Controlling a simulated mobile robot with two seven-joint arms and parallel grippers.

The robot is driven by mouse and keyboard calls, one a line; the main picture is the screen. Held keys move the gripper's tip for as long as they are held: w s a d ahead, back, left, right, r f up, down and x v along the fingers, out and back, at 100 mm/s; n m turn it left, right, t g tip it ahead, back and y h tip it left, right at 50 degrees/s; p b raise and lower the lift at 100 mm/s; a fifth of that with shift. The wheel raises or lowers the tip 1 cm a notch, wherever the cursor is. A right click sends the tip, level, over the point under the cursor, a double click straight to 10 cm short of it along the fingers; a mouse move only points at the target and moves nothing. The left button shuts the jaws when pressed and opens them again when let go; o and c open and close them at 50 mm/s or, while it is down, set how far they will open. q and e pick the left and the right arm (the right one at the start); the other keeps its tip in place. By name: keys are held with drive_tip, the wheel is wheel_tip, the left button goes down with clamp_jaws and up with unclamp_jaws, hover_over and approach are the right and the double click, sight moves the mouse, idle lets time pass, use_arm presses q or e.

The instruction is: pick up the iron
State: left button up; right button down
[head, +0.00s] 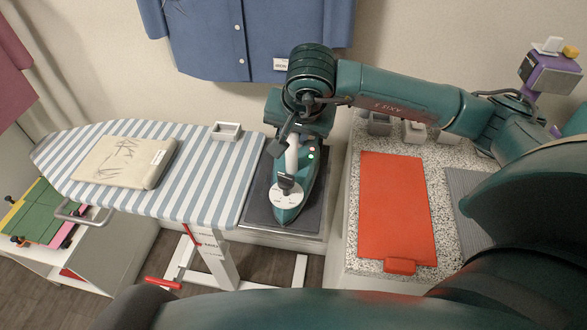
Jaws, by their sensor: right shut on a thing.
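The iron (289,208) is dark teal with a white handle and a pale round dial, and small red and green lights show on its side. It is at the dark grey pad at the right end of the ironing board, tip toward me. My right gripper (284,141) comes down from above at the far end of the handle and is shut on the iron. The arm hides the far part of the iron, and I cannot tell whether its sole touches the pad. My left gripper is not in view.
A speckled counter (350,225) with a red mat (398,210) stands close on the right. A blue shirt (215,35) hangs behind.

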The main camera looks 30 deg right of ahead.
drive_tip(key=shift+r, duration=0.1)
drive_tip(key=shift+r, duration=0.15)
drive_tip(key=shift+s+a+r+b, duration=0.15)
drive_tip(key=shift+r+b, duration=0.1)
drive_tip(key=shift+b, duration=0.15)
drive_tip(key=shift+r+b, duration=0.3)
drive_tip(key=shift+r, duration=2.85)
drive_tip(key=s+a+b, duration=0.1)
drive_tip(key=s+a, duration=1)
drive_tip(key=s, duration=0.4)
drive_tip(key=shift+s+a+b, duration=0.35)
drive_tip(key=shift+a+b, duration=0.05)
drive_tip(key=shift+f, duration=0.1)
